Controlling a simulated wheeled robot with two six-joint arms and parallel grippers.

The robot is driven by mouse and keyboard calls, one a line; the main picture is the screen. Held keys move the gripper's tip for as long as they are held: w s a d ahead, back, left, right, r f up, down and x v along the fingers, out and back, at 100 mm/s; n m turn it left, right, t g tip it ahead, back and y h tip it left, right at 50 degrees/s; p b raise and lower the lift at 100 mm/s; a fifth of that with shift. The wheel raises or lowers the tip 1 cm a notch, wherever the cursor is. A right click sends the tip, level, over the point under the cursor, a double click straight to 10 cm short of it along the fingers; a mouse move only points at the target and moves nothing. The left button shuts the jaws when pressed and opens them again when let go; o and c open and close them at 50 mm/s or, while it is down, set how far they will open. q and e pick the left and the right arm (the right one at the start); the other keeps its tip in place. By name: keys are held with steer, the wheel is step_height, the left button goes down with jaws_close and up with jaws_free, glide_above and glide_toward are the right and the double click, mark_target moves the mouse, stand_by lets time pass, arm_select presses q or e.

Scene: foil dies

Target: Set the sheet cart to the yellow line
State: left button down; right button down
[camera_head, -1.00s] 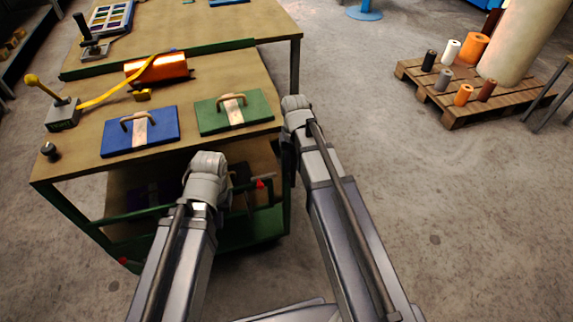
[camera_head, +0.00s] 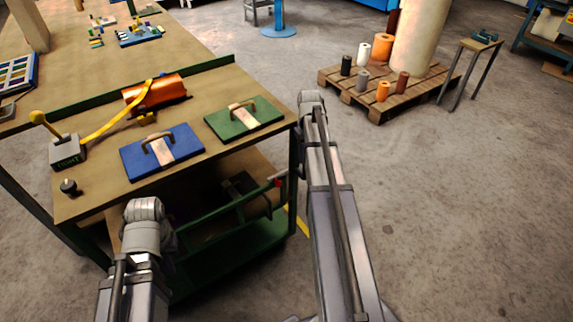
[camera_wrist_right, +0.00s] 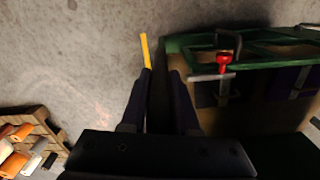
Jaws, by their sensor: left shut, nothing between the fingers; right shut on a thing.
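The sheet cart (camera_head: 100,190) has a tan top, green frame and lower shelf. It stands in front of me in the head view. The yellow line (camera_head: 303,226) shows on the floor by its right front leg; it also shows in the wrist view (camera_wrist_right: 144,50). My right gripper (camera_wrist_right: 161,72) is shut at the cart's right front corner, on what looks like its dark post; the contact is partly hidden. My left gripper (camera_head: 172,240) is shut and empty by the cart's left front, its fingertips mostly hidden.
The cart carries a blue die (camera_head: 138,162), a green die (camera_head: 222,128), a copper foil roll (camera_head: 140,97) and a grey lever box (camera_head: 66,152). A bench (camera_head: 185,45) stands behind. A pallet (camera_head: 380,110) with rolls stands at back right. The floor at right is clear.

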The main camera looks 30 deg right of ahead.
steer(key=d, duration=0.8)
steer(key=shift+d, duration=0.15)
steer(key=shift+w, duration=0.1)
steer(key=c, duration=0.7)
jaws_free()
steer(key=shift+r, duration=0.1)
step_height(320, 180, up, 8)
steer(key=p, duration=0.8)
steer(key=shift+f, duration=0.25)
